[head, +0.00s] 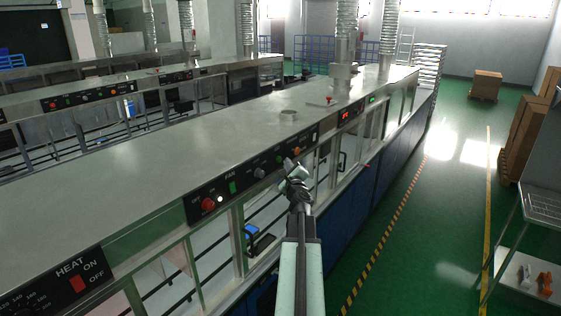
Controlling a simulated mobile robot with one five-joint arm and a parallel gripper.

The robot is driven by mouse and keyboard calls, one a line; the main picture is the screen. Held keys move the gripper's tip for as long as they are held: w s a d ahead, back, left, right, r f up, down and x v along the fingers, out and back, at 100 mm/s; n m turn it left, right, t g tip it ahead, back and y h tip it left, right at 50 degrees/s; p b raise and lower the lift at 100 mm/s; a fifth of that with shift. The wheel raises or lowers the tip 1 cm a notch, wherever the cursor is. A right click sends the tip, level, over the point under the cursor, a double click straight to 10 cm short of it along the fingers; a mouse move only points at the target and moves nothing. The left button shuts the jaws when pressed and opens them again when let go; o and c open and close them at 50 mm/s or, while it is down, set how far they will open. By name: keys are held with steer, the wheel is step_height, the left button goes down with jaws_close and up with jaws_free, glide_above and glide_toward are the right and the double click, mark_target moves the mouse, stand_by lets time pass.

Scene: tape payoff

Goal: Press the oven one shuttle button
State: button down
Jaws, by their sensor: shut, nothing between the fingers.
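A long steel oven line runs from lower left to upper right in the head view, with a black control panel (240,186) on its front edge. The panel carries a round red button (208,204), a small white one (219,199), a green switch (232,187), a grey knob (259,173) and an orange piece (297,151). The labels are too small to read, so I cannot tell which is the shuttle button. My gripper (289,163) is shut and empty, in front of the panel's right part. It hides some of the panel; I cannot tell whether it touches.
A heat panel (68,284) with a red switch is at lower left. Shelving (528,232) stands at right. Cartons (487,84) lie beyond. The green floor (420,235) between oven and shelving is clear.

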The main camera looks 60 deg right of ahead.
stand_by(0.4)
steer(key=shift+w, duration=0.45)
